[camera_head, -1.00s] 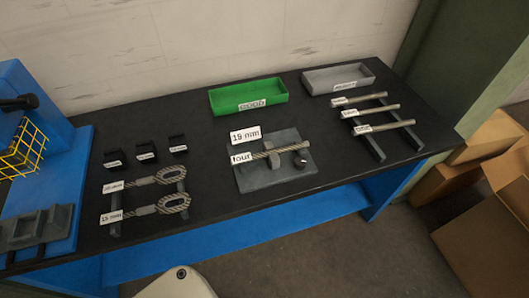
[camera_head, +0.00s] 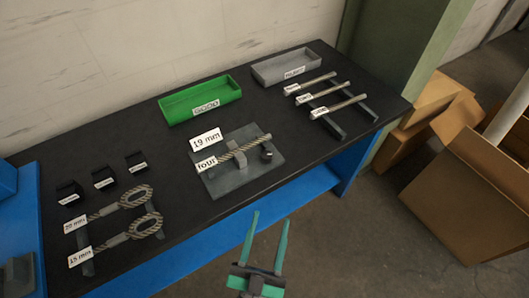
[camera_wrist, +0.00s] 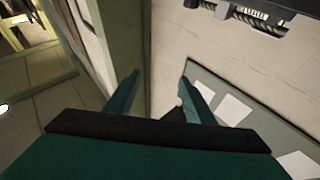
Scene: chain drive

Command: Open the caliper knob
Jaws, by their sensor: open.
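The caliper is a grey plate (camera_head: 222,184) with a grey jaw block (camera_head: 237,148) in the middle of the black bench. A wire rope piece (camera_head: 255,143) tagged "four" lies across it through the block. The small dark caliper knob (camera_head: 267,151) sits at the plate's right side, under the rope's right end. My gripper (camera_head: 270,217) has green fingers, spread and empty. In the head view it appears below the plate and knob, in front of the bench's front edge, apart from both. In the wrist view the open fingers (camera_wrist: 160,80) point towards a wall, with no caliper visible.
A "19 mm" sign (camera_head: 206,139) stands behind the plate. A green tray (camera_head: 187,111) and a grey tray (camera_head: 262,74) are at the back. Cardboard boxes (camera_head: 459,170) stand right of the bench.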

